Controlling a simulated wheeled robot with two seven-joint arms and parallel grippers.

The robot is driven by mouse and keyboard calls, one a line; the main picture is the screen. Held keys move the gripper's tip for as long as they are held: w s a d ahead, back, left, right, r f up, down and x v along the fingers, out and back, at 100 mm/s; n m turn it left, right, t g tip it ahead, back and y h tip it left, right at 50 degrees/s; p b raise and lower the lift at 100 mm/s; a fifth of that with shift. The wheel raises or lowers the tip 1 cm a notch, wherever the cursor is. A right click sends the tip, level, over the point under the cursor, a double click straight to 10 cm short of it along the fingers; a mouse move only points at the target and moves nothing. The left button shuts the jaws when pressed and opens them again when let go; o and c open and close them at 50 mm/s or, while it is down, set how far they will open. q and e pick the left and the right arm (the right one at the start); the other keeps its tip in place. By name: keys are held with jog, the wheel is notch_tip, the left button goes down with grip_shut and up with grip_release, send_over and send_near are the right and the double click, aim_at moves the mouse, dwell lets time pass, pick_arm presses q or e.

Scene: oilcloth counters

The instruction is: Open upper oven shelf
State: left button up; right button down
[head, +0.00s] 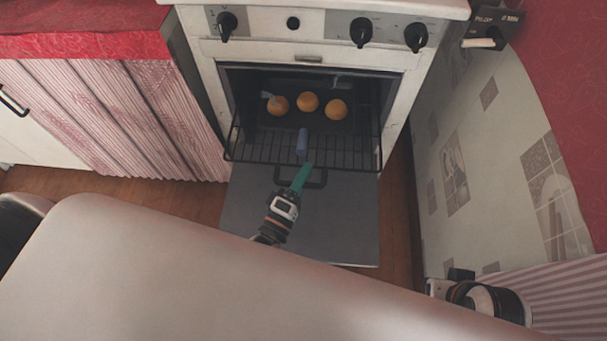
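The oven (207,75) stands open, its flat grey door (345,225) folded down. A black wire shelf (345,158) sticks out of the cavity over the door. A dark loop (318,183) shows just in front of the shelf's front bar. My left gripper (302,165) is at the middle of that bar, beside the loop. A teal part and a blue-grey part of it show; whether they close on the bar or loop cannot be told. My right arm shows at the lower right, but its gripper cannot be made out.
Three round orange-brown items (307,103) sit deeper in the oven. Control knobs (361,32) line the panel above. Wooden floor (165,196) shows left of the door.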

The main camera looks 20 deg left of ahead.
pick_arm(q)
jog(key=v, duration=1.2)
jog(key=shift+p, duration=0.4)
